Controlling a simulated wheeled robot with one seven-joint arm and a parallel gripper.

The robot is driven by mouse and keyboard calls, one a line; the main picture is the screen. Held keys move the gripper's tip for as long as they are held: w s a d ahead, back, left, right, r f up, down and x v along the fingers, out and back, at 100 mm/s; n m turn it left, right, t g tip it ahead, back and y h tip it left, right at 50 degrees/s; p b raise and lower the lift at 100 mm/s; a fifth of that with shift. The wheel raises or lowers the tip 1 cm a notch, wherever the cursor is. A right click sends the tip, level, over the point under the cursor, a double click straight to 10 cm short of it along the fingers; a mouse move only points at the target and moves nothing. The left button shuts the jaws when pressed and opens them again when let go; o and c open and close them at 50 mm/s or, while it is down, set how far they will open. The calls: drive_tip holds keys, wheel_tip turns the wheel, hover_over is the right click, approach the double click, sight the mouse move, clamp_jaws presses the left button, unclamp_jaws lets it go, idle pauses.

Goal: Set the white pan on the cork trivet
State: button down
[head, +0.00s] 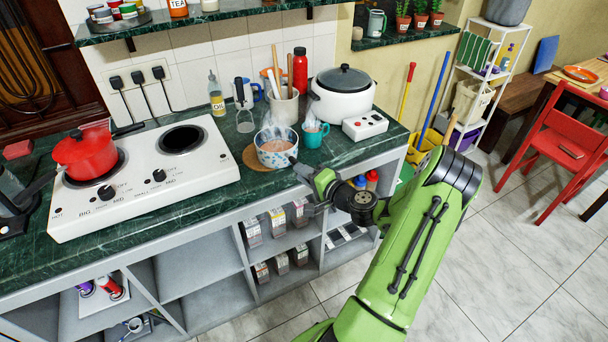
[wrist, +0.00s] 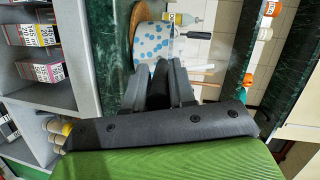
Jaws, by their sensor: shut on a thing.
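The white pan (head: 277,151), with blue spots and steam above it, is upright at the counter's front edge. The cork trivet (head: 250,158) is a brown disc that shows to the left of the pan and partly beneath it. I cannot tell whether the pan rests on it or is slightly above. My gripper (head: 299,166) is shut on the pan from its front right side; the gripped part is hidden. In the wrist view the fingers (wrist: 158,78) are close together in front of the pan (wrist: 152,43), and the trivet (wrist: 136,18) shows beside its base.
A steaming teal mug (head: 313,134) stands just right of the pan. A utensil crock (head: 284,106), an oil bottle (head: 216,96) and a white cooker (head: 343,93) are behind. A hob (head: 150,180) with a red pot (head: 86,153) is to the left.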

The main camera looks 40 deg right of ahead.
drive_tip(key=c, duration=0.9)
unclamp_jaws()
drive_tip(key=shift+f, duration=0.1)
drive_tip(key=shift+c, duration=0.2)
drive_tip(key=shift+s+r+p, duration=0.25)
drive_tip(key=shift+s+p, duration=0.05)
drive_tip(key=shift+s, duration=0.05)
drive_tip(key=s+r, duration=0.2)
drive_tip(key=s, duration=0.9)
drive_tip(key=w+a+r+n+g+y, duration=0.1)
drive_tip(key=w+a+n+g+y, duration=0.15)
drive_tip(key=a+n+g, duration=0.55)
drive_tip(key=w+a+r+n+g+y, duration=0.1)
drive_tip(key=w+a+r+n+y, duration=0.2)
drive_tip(key=a, duration=1)
drive_tip(key=s+a+r+n+h, duration=0.2)
drive_tip(key=s+a+r, duration=0.2)
drive_tip(key=s, duration=0.3)
drive_tip(key=s+a+r+n+g+h, duration=0.1)
drive_tip(key=s+a+r+n+h, duration=0.2)
drive_tip(key=s+a+r, duration=0.2)
drive_tip(key=s, duration=0.3)
drive_tip(key=shift+s+r, duration=0.3)
drive_tip(key=shift+r, duration=0.1)
